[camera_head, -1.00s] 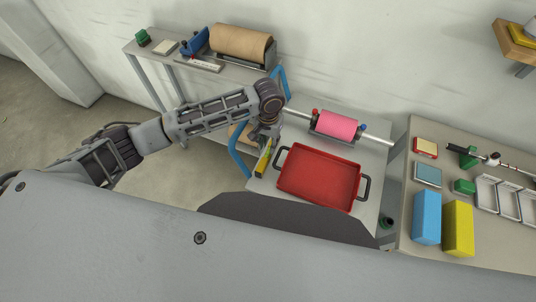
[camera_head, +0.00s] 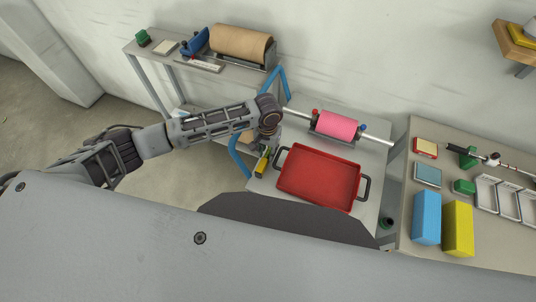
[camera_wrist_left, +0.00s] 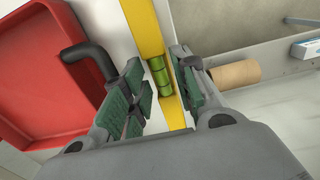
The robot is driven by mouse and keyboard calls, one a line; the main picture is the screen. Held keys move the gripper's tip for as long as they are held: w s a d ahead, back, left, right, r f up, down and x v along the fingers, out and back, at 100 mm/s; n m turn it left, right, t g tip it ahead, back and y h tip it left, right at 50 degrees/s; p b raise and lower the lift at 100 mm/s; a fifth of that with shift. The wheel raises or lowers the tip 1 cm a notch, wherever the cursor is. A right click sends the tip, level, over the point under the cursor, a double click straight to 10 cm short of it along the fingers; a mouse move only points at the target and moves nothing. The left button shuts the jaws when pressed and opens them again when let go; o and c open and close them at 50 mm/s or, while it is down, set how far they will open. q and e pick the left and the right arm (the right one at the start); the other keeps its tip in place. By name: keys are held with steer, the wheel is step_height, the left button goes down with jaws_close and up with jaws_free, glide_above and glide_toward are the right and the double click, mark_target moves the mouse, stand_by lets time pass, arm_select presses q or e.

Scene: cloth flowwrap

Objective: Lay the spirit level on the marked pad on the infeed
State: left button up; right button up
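The spirit level is a yellow bar (camera_head: 262,167) on the left edge of the pale table, just left of the red tray. In the left wrist view the yellow spirit level (camera_wrist_left: 144,28) shows a green vial and runs between the fingers of my left gripper (camera_wrist_left: 160,82). The fingers stand apart on either side, with a pale gap between the level and the left-hand finger. In the head view my left gripper (camera_head: 267,148) is over the level's far end. My right gripper is not in view. I cannot make out a marked pad.
The red tray (camera_head: 320,178) with dark handles is close right of the gripper. A pink roll (camera_head: 337,124) on a rod stands behind it. Blue curved rails (camera_head: 237,158) are at left. A side table (camera_head: 405,240) at right holds blue and yellow blocks.

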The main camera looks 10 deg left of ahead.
mark_target(268, 153)
arm_select(q)
steer(key=shift+f, duration=0.35)
steer(key=shift+c, duration=0.2)
jaws_close()
steer(key=shift+r, duration=0.1)
step_height(268, 153, up, 10)
stand_by(0.8)
